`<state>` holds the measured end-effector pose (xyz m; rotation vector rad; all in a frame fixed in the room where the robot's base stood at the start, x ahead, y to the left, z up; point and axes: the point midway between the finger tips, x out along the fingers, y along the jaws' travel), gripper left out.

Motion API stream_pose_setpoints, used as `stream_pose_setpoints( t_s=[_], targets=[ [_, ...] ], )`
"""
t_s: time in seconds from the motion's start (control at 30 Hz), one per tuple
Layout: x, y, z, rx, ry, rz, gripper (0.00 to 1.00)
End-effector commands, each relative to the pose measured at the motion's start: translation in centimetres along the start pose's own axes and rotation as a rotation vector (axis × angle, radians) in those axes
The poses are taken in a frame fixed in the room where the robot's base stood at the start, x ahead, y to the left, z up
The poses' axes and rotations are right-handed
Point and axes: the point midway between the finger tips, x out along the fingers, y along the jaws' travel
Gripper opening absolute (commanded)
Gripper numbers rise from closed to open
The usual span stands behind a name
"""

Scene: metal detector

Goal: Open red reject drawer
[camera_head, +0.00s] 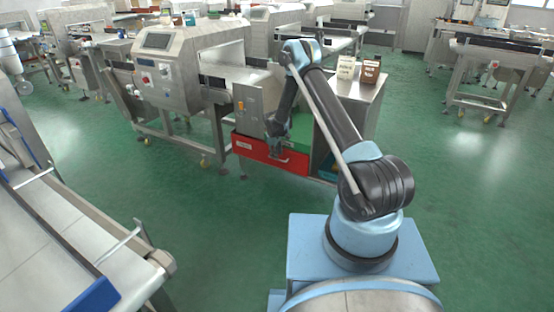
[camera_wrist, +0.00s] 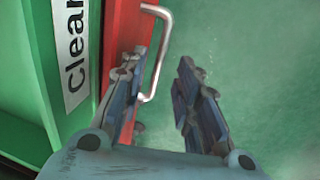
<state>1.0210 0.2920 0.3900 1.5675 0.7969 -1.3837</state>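The red drawer (camera_head: 252,148) sits low under the metal detector's outfeed end, with a white label on its front. My gripper (camera_wrist: 163,78) is open there, fingers apart. The handle's lower end lies between the fingers in the picture, close beside the left finger. I cannot tell whether they touch. How far the drawer stands out is unclear.
A green panel (camera_wrist: 40,70) with a white "Clea..." label (camera_wrist: 73,45) borders the red front. The metal detector (camera_head: 185,70) stands left of the drawer. A steel cabinet (camera_head: 355,95) bearing two small boxes stands right. A conveyor (camera_head: 60,230) fills the lower left. Green floor is open between.

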Motion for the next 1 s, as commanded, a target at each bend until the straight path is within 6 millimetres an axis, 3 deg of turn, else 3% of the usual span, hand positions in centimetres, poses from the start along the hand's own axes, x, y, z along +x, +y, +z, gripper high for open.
stream_pose_setpoints(
  t_s=[0.23,0.63,0.67,0.8,1.0],
  targets=[
    [2.4,0.0,0.0,0.000,0.000,0.000,0.30],
    [2.9,0.0,0.0,0.000,0.000,0.000,0.30],
    [2.9,0.0,0.0,0.000,0.000,0.000,0.28],
    [2.9,0.0,0.0,0.000,0.000,0.000,0.00],
    [2.9,0.0,0.0,0.000,0.000,0.000,0.00]
  ],
)
